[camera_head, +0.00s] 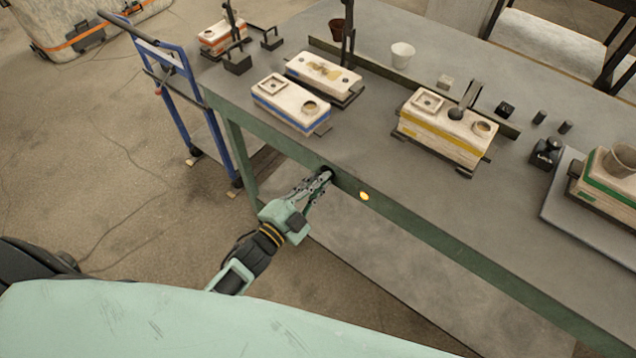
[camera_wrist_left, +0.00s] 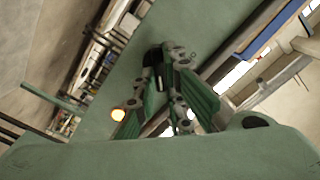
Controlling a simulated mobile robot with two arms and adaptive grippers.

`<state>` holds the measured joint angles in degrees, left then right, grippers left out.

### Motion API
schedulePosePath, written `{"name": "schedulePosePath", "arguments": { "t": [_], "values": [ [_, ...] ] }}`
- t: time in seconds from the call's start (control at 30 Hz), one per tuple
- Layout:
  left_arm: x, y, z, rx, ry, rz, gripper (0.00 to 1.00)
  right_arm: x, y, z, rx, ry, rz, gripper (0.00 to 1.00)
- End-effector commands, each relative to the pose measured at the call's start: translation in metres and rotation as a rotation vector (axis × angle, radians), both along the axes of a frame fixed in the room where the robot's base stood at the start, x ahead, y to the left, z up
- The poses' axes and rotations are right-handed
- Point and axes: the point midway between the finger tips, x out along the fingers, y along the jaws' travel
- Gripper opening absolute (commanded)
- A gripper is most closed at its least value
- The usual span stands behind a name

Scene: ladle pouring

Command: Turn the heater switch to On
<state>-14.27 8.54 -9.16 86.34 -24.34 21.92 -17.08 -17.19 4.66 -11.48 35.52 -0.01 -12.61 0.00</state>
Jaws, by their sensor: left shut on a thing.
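The heater switch (camera_head: 327,170) is a dark round knob on the green front edge of the workbench. My left gripper (camera_head: 324,178) reaches up to it from the lower left and is shut on it. The fingers cover most of the knob, so its setting cannot be read. In the left wrist view, the fingers of my left gripper (camera_wrist_left: 163,66) close around a dark part against the green panel. A round lamp (camera_head: 364,196) on the bench edge, right of the switch, glows orange-yellow; it also shows in the left wrist view (camera_wrist_left: 118,115). My right gripper is not in view.
The grey workbench (camera_head: 350,130) holds a blue-striped mold (camera_head: 290,103), a yellow-striped mold (camera_head: 440,130), a green-striped mold (camera_head: 604,195) and a white cup (camera_head: 402,54). A blue cart (camera_head: 180,90) stands at the left.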

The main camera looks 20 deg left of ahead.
Motion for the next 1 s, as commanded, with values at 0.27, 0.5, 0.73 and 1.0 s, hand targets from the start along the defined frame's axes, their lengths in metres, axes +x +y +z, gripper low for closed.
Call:
{"name": "schedulePosePath", "arguments": {
  "t": [0.27, 0.5, 0.73, 1.0],
  "values": [
    [0.000, 0.000, -0.001, 0.002, 0.001, 0.000, 0.29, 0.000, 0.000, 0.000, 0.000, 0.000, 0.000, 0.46],
    [0.000, 0.000, 0.000, 0.001, 0.000, -0.001, 0.29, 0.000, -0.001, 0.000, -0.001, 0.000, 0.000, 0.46],
    [-0.023, 0.008, -0.002, 0.002, 0.005, -0.001, 0.29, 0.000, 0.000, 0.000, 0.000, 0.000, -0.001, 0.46],
    [-0.078, 0.028, -0.002, 0.003, 0.005, 0.000, 0.29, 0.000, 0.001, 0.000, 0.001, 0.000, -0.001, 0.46]
  ]
}}
